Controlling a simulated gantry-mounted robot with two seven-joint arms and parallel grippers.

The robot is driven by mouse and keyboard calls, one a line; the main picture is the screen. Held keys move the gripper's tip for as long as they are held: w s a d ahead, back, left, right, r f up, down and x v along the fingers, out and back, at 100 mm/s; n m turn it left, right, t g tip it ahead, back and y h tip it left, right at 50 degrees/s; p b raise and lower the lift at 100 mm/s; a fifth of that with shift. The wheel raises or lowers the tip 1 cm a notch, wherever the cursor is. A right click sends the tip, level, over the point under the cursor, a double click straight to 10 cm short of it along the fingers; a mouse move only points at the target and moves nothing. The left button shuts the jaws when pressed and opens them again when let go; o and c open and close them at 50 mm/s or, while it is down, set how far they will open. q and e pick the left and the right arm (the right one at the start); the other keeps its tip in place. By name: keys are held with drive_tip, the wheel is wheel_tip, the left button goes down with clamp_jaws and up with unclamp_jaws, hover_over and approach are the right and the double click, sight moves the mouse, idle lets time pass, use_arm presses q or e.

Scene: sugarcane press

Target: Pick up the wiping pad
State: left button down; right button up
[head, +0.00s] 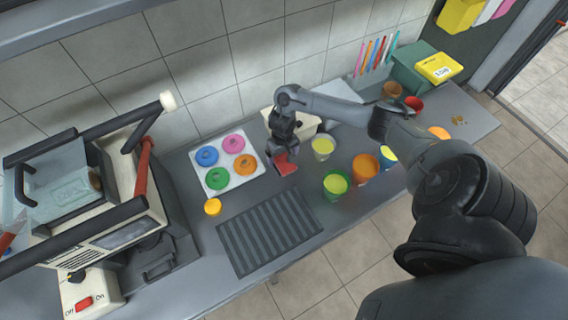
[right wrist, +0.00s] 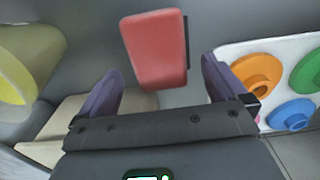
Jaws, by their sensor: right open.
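The wiping pad is a small red block with a dark edge. In the head view the red pad (head: 286,166) is at the middle of the counter, right of the lid tray. My right gripper (head: 281,150) is just above and behind it and partly hides it. In the right wrist view the pad (right wrist: 155,48) lies ahead of the open gripper (right wrist: 160,85), roughly in line with the gap between the two fingers. The fingers look apart from the pad, with nothing between them. My left gripper is not in view.
A white tray (head: 196,170) with coloured lids lies left of the pad. Several cups, including a green one (head: 337,185), stand to the right. A ribbed dark mat (head: 268,232) lies in front. A cream box (head: 300,124) stands behind the gripper. The cane press (head: 125,220) is at left.

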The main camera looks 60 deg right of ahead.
drive_tip(key=shift+f, duration=0.65)
drive_tip(key=shift+c, duration=0.2)
drive_tip(key=c, duration=1.1)
drive_tip(key=shift+r, duration=0.15)
